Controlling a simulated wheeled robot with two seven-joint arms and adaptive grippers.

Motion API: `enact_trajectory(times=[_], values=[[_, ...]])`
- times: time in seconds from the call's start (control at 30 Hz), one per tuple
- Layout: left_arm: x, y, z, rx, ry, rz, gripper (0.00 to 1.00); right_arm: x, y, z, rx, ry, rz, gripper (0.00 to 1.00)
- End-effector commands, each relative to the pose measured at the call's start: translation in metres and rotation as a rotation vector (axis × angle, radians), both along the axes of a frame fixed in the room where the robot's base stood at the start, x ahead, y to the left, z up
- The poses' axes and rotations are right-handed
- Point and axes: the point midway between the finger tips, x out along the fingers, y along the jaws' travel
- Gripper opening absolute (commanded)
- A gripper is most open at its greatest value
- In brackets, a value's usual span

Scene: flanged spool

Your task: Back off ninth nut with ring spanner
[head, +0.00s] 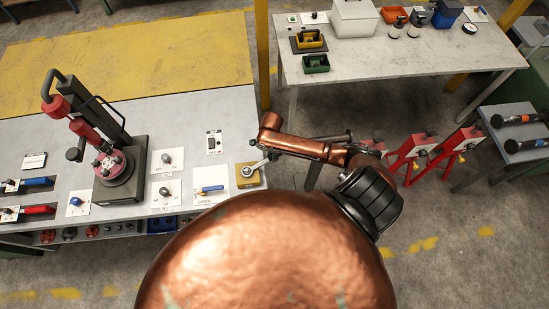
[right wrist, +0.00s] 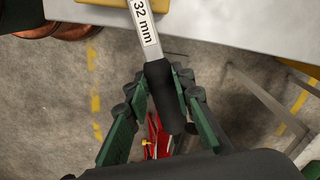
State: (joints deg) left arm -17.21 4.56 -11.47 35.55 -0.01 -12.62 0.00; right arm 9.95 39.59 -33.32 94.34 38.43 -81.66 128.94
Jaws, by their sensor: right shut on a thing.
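The ring spanner (head: 259,163) has its ring end over a small yellow block (head: 250,181) at the right edge of the grey bench. In the right wrist view its shank (right wrist: 146,32) carries a "32 mm" label. My right gripper (right wrist: 163,92) is shut on the spanner's black handle, beyond the bench edge; in the head view my copper arm hides it. The flanged spool (head: 117,172), pinkish red, stands on a dark fixture at the left of the bench, away from the spanner. Its nuts are too small to tell apart. My left gripper is not in view.
Cards with small tools and an "OPEN" card (head: 207,200) lie between the fixture (head: 136,178) and the yellow block. A second table (head: 400,65) with bins stands behind. Red stands (head: 410,150) are at the right. My copper body covers the lower middle.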

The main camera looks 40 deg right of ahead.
Motion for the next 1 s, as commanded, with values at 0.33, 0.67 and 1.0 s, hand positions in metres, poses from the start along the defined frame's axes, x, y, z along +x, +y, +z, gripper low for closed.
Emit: enact_trajectory(times=[0.33, 0.67, 1.0], values=[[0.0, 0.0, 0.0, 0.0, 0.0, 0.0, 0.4, 0.007, 0.0, 0.001, 0.0, -0.002, 0.038, 0.0], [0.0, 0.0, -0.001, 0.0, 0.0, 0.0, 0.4, 0.03, -0.001, 0.0, 0.0, -0.001, 0.215, 0.0], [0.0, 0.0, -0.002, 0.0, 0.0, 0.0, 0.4, 0.041, 0.001, 0.001, 0.0, -0.003, 0.285, 0.0]])
